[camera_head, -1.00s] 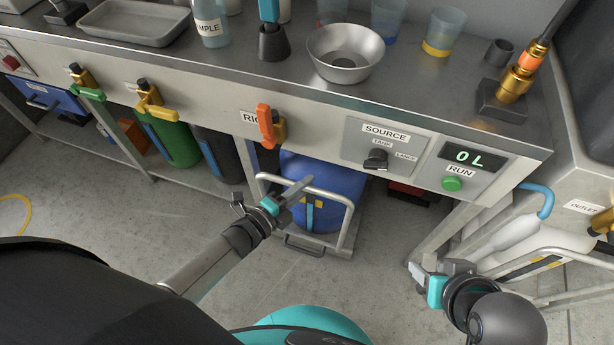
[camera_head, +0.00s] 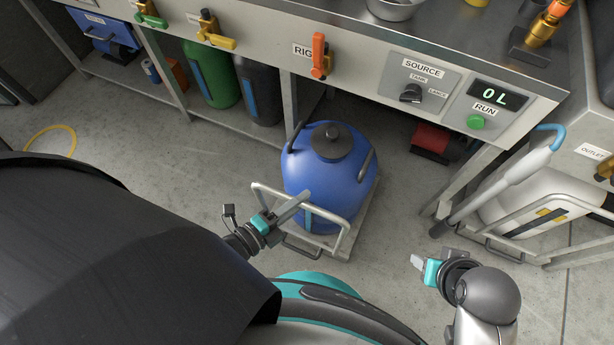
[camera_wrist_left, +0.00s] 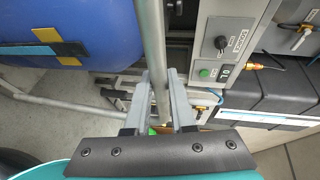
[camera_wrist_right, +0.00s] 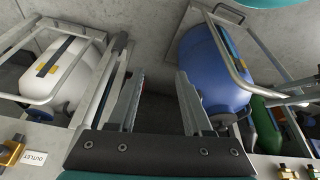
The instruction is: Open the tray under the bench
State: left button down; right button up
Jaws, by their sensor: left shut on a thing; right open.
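The tray (camera_head: 364,214) is a low grey platform with a tubular rail (camera_head: 347,238) at its front. It carries a blue tank (camera_head: 326,178) with a dark cap and stands out in front of the bench. My left gripper (camera_head: 298,203) is shut on the rail's top bar; the left wrist view shows the bar (camera_wrist_left: 153,40) between the fingers. My right gripper (camera_head: 425,261) is open and empty above the floor, right of the tray. In the right wrist view its fingers (camera_wrist_right: 160,82) are apart, with the blue tank (camera_wrist_right: 210,75) to the right.
The bench (camera_head: 380,75) has a source knob (camera_head: 411,93), a green run button (camera_head: 476,122) and an orange valve (camera_head: 319,55). A white tank (camera_head: 540,195) on a railed frame stands at right. A red object (camera_head: 431,138) lies under the bench. Floor between tray and white tank is clear.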

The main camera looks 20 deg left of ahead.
pick_arm(q)
jog(key=shift+s+a, duration=0.15)
jog(key=shift+s, duration=1.75)
pick_arm(e)
jog(key=shift+f, duration=0.5)
pick_arm(q)
jog(key=c, duration=0.8)
grip_release()
jog(key=shift+o, duration=0.2)
jog(key=shift+s, duration=0.1)
jog(key=p+v, duration=0.2)
jog(key=v, duration=1.3)
jog(key=shift+p, duration=0.3)
pick_arm(e)
jog(key=shift+g, duration=0.5)
jog(key=f, duration=0.2)
jog(key=s+f, duration=0.1)
jog(key=f, duration=0.1)
jog(key=shift+s+d+f, duration=0.1)
jog(key=shift+s+f, duration=0.1)
jog(key=shift+f, duration=0.2)
pick_arm(q)
jog(key=shift+r, duration=0.1)
